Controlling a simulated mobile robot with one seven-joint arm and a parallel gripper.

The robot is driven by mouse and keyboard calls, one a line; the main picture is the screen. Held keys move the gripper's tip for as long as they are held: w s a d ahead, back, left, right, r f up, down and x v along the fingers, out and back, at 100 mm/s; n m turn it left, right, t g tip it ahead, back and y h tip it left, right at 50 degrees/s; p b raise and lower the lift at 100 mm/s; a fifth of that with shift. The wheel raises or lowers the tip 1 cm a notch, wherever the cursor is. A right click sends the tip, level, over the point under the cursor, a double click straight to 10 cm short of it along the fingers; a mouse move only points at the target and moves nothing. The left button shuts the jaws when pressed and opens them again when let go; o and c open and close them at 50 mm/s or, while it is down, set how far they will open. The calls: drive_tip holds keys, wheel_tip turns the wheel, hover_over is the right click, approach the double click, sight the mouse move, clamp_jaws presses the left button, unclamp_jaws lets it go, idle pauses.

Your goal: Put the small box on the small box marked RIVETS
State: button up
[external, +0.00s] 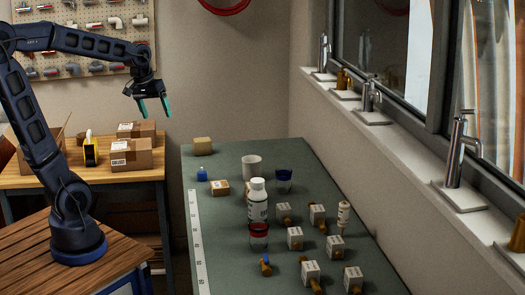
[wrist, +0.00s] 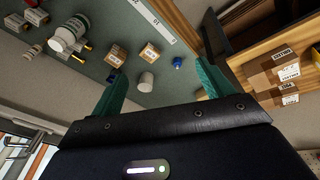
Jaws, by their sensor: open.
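A small cardboard box with a pale label (external: 220,188) sits on the green table (external: 225,232) near the printed scale; it also shows in the wrist view (wrist: 150,52). A second small box (wrist: 116,55) sits beside it in the wrist view; in the external view it is mostly hidden behind the white bottle. A plain tan box (external: 203,146) sits at the table's far left corner. I cannot read which box says RIVETS. My gripper (external: 154,112) is open and empty, high above the wooden bench and apart from all boxes; its fingers show in the wrist view (wrist: 160,70).
Larger cartons (external: 131,155) lie on the wooden bench (external: 95,178).

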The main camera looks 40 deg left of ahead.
drive_tip(key=s+a+f+m+t+y, duration=0.1)
drive_tip(key=s+a, duration=0.3)
drive_tip(key=s, duration=0.9)
drive_tip(key=shift+a+m+t, duration=0.3)
drive_tip(key=shift+a+m, duration=0.1)
drive_tip(key=shift+m, duration=0.5)
